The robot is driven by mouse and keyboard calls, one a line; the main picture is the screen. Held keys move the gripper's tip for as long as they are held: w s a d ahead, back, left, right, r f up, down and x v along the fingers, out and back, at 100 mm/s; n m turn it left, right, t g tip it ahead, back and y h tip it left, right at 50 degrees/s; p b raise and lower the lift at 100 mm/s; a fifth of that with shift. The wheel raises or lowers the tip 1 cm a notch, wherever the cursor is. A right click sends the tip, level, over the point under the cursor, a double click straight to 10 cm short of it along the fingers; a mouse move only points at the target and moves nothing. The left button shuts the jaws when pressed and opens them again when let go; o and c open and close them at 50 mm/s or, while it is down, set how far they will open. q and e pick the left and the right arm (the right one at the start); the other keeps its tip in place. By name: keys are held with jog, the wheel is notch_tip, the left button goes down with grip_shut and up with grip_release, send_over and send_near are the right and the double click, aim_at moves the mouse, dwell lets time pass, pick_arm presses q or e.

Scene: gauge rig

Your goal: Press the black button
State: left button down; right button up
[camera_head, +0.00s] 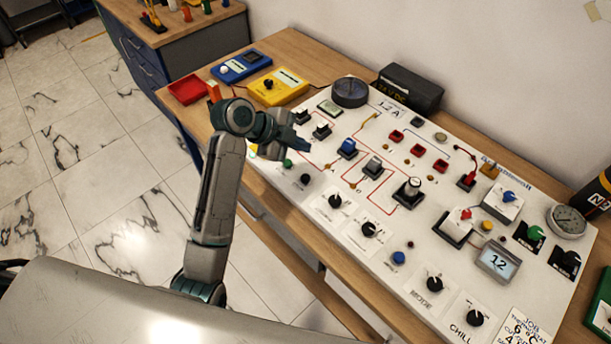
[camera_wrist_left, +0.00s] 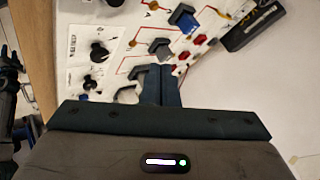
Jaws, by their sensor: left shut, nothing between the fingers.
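The black button (camera_head: 305,179) is a small round cap on the white sloping panel (camera_head: 330,235), right of a green button (camera_head: 288,163). My left gripper (camera_head: 303,145) is shut and empty over the panel's left part, beyond the black button in the head view and apart from it. In the left wrist view the shut fingers (camera_wrist_left: 161,84) point toward the panel's switches and knobs. I cannot make out the black button there; the gripper body covers much of that view. My right gripper does not show.
Black toggle switches (camera_head: 322,130) and a blue switch (camera_head: 347,149) stand close to the left gripper. Black knobs (camera_head: 335,201) stand nearer the front. A blue button (camera_head: 398,257) lies farther right. Yellow (camera_head: 278,87) and blue meters (camera_head: 240,66) sit behind on the wooden bench.

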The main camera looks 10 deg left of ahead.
pick_arm(q)
jog(key=shift+f, duration=0.1)
jog(key=b, duration=0.6)
send_over(301, 178)
notch_tip(301, 178, down, 7)
jog(key=shift+r, duration=0.1)
jog(key=shift+f+b, duration=0.55)
jog(key=shift+f, duration=0.35)
dwell(0.9)
jog(key=shift+f, duration=0.15)
jog(key=shift+f, duration=0.3)
